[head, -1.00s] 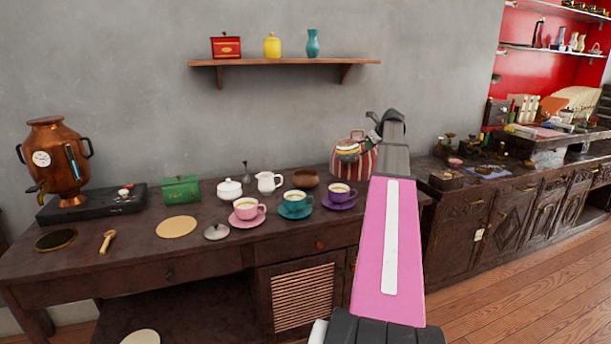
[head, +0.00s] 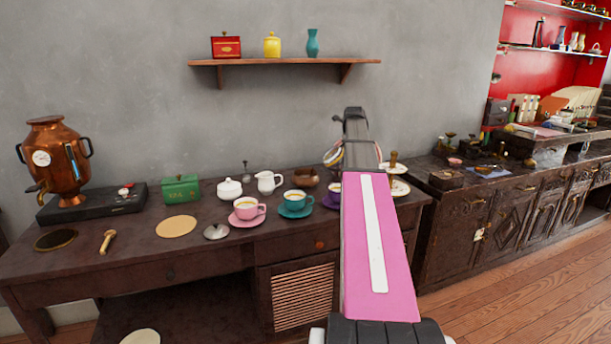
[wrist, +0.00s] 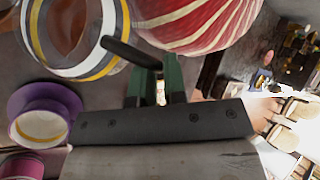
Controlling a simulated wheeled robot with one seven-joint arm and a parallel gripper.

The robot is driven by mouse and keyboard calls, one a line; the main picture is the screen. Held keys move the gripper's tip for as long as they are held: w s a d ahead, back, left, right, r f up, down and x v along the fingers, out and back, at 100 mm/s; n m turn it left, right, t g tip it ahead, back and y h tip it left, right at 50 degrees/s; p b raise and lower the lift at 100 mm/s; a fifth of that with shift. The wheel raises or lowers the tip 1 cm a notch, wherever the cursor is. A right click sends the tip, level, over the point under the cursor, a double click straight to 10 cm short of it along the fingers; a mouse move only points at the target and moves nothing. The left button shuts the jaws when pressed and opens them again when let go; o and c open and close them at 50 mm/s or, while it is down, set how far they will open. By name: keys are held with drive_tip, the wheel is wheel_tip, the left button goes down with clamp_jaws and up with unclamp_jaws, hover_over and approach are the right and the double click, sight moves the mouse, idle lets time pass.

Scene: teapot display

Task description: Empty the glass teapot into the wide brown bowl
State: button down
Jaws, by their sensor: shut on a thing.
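My gripper (wrist: 160,85) is shut on the dark handle (wrist: 132,52) of the glass teapot (wrist: 38,40), a clear body with white, grey and yellow bands. Brown shows inside its ring; I cannot tell whether this is tea or something seen through the glass. In the head view the teapot (head: 334,155) is partly hidden by my arm, just right of the wide brown bowl (head: 306,178). The bowl stands upright at the back of the table, behind the teal cup. Whether the teapot's spout is over the bowl is hidden.
A purple cup (wrist: 40,125) on its saucer is close by on the left in the wrist view. A red-and-white striped cosy (wrist: 195,20) is just beyond my gripper. Teal (head: 296,201) and pink (head: 247,208) cups and a white jug (head: 269,182) stand left of the bowl.

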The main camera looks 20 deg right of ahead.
drive_tip(key=shift+w+a+r+h, duration=0.15)
drive_tip(key=shift+a+r+h, duration=0.15)
drive_tip(key=shift+a+r, duration=0.15)
drive_tip(key=shift+a+r, duration=0.2)
drive_tip(key=shift+r, duration=0.05)
drive_tip(key=shift+w+a+r+h, duration=0.1)
drive_tip(key=shift+a+r+h, duration=0.1)
drive_tip(key=shift+h, duration=0.1)
drive_tip(key=shift+w+a+r+n+h+p, duration=0.15)
drive_tip(key=shift+a+r+n+h+p, duration=0.2)
drive_tip(key=shift+a+r, duration=0.3)
drive_tip(key=shift+w+a+r+n+h+p, duration=0.1)
drive_tip(key=shift+a+r+n+h+p, duration=0.05)
drive_tip(key=shift+a+r+h, duration=0.4)
idle(0.4)
drive_tip(key=shift+d, duration=0.1)
